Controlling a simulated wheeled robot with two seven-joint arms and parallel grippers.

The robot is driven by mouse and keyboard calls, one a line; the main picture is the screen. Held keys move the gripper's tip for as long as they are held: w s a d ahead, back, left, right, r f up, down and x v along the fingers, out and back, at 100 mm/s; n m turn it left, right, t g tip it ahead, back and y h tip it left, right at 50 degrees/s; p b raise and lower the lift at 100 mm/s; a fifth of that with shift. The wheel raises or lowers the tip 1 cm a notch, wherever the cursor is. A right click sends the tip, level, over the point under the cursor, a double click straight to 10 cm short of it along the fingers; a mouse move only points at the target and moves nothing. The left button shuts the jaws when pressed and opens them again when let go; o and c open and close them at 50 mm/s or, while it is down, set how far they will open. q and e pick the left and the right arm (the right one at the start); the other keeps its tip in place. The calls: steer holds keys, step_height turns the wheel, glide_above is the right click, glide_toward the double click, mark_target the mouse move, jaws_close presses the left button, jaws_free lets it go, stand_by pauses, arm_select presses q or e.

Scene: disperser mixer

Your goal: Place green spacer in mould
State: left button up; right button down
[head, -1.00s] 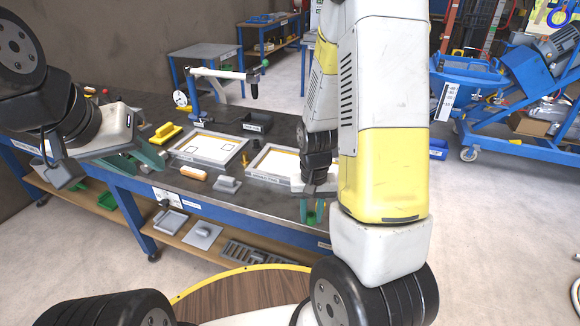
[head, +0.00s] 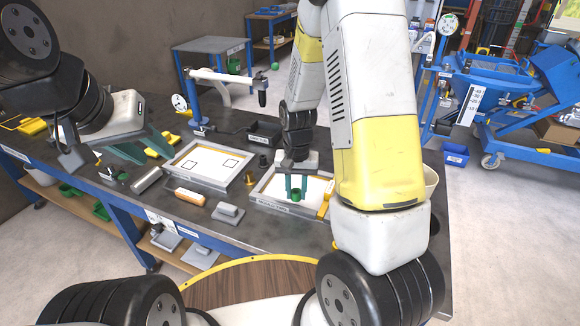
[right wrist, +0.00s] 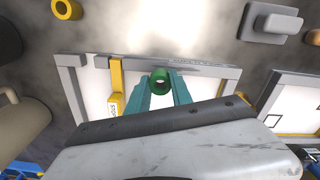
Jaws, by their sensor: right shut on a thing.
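The green spacer (head: 292,203) is a short ring, held between the fingertips of my right gripper (head: 296,190) over the right-hand mould (head: 282,208). In the right wrist view the spacer (right wrist: 159,81) sits between the teal fingers (right wrist: 160,90), above the mould's pale floor, inside its grey frame (right wrist: 180,65). I cannot tell whether the spacer touches the floor. My right gripper is shut on it. My left gripper (head: 146,148) is at the left with its teal fingers spread apart and nothing visible between them, above the bench.
A second grey mould (head: 205,180) with square outlines lies to the left. A yellow bar (head: 326,200) lies along the mould's right side. A trowel-like grey block (head: 228,212), an orange-handled tool (head: 188,196) and a dark bin (head: 265,133) are on the bench.

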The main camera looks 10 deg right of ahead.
glide_above(297, 182)
steer(key=s, duration=0.4)
steer(key=shift+w+a+f, duration=0.25)
steer(key=shift+a+f, duration=0.1)
steer(key=shift+a, duration=0.1)
steer(key=shift+w+d+f, duration=0.15)
steer(key=shift+w+f, duration=0.1)
steer(key=shift+w, duration=0.25)
steer(key=shift+f, duration=1.55)
steer(key=shift+s+f, duration=0.1)
steer(key=shift+f, duration=0.1)
steer(key=c, duration=1.1)
jaws_free()
steer(key=shift+c, duration=0.2)
steer(key=shift+r, duration=0.1)
